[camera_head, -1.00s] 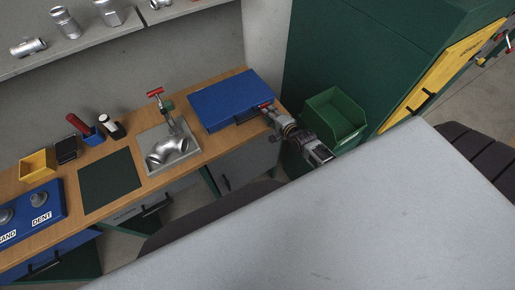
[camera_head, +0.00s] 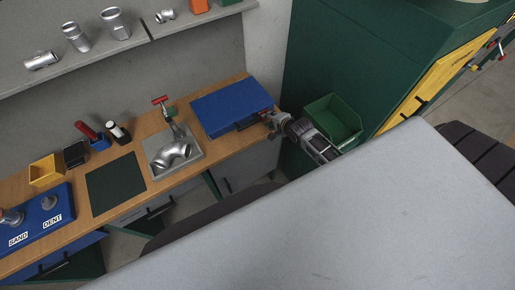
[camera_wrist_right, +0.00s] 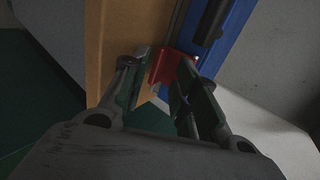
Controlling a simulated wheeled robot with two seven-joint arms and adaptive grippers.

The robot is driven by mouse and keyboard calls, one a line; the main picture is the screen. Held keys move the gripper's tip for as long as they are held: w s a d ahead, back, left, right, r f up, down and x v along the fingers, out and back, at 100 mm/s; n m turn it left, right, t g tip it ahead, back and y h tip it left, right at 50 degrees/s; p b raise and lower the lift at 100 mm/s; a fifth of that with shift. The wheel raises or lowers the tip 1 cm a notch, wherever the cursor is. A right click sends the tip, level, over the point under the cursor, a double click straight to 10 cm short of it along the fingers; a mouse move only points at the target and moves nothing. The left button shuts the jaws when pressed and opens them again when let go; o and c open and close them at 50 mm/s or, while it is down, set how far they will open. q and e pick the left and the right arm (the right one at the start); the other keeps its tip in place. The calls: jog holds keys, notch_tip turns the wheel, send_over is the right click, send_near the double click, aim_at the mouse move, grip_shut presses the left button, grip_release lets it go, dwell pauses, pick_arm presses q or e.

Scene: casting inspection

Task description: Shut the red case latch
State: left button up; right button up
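The blue case (camera_head: 230,104) lies closed on the back right of the wooden bench. Its red latch (camera_wrist_right: 161,66) is on the case's edge in the right wrist view; in the head view it is mostly hidden by my right gripper. My right gripper (camera_head: 268,118) is at the case's front right corner. In the right wrist view its two fingers (camera_wrist_right: 158,82) are apart, with the red latch between and just beyond the tips. The right finger overlaps part of the latch, and I cannot tell whether it touches. My left gripper is out of view.
A green bin (camera_head: 334,119) stands right beside my right arm, before a green cabinet (camera_head: 365,60). Left of the case, a metal pipe casting (camera_head: 171,154) sits on a grey plate with a red-handled clamp (camera_head: 160,100). A dark mat (camera_head: 116,184) lies further left.

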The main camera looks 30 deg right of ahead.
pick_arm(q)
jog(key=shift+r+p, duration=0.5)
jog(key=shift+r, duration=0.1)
pick_arm(e)
jog(key=shift+r+g, duration=0.5)
jog(key=shift+g, duration=0.3)
jog(key=shift+w+r+g+p, duration=0.1)
jog(key=shift+r+g+p, duration=0.25)
jog(key=shift+g, duration=0.65)
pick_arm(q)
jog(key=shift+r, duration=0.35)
pick_arm(e)
jog(key=shift+r+g, duration=0.25)
jog(key=shift+g, duration=0.25)
jog(key=shift+w+r+g, duration=0.2)
jog(key=shift+r+g, duration=0.15)
jog(key=shift+g, duration=0.55)
jog(key=shift+w+r+g+h, duration=0.2)
jog(key=shift+r+g, duration=0.1)
jog(key=shift+g, duration=0.45)
jog(key=shift+w+r+g+h, duration=0.15)
jog(key=shift+r+g, duration=0.15)
jog(key=shift+g, duration=0.45)
